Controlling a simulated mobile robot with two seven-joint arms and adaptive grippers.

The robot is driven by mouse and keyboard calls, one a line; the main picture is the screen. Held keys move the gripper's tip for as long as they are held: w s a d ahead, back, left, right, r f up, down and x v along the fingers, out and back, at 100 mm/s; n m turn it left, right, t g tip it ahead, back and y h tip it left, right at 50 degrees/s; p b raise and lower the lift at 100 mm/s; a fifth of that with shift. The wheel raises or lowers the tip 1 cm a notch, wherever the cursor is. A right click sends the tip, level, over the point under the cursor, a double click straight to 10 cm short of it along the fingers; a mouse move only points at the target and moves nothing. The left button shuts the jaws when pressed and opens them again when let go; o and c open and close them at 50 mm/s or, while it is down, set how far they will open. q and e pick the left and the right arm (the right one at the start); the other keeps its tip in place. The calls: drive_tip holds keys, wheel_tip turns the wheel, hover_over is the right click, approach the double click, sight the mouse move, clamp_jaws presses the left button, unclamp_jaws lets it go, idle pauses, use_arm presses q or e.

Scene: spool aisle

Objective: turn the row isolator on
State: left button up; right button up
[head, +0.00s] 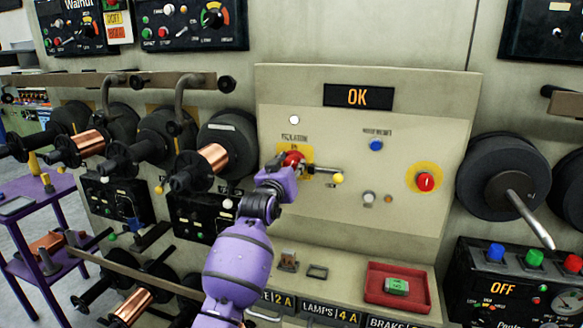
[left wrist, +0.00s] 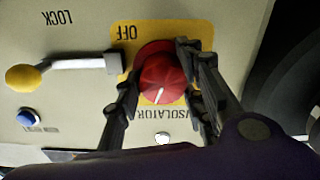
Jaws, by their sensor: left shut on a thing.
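The row isolator is a red round knob (head: 292,159) on a yellow plate (head: 309,156) on the beige panel. It also shows in the left wrist view (left wrist: 162,75), where the picture is upside down. A small white mark on the knob points toward the ISOLATOR lettering, away from the word OFF. My left gripper (left wrist: 155,80) has a finger on each side of the knob and is shut on it. In the head view my left gripper (head: 283,172) partly hides the knob. A yellow-tipped lever (head: 338,179) sticks out beside the plate, near the word LOCK. My right gripper is out of view.
The panel display (head: 358,96) reads OK, above a lit white lamp (head: 294,119). A blue button (head: 376,145) and a red button (head: 425,182) sit to the right. Copper spools (head: 205,160) jut out at left. A red tray (head: 397,270) lies on the ledge below.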

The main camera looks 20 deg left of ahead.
use_arm(q)
drive_tip(key=shift+d+r+n, duration=0.1)
drive_tip(key=shift+r+n, duration=0.05)
drive_tip(key=shift+n, duration=1.95)
drive_tip(key=o, duration=1.1)
drive_tip(key=shift+r, duration=0.1)
drive_tip(key=s, duration=1.2)
drive_tip(key=shift+a, duration=0.2)
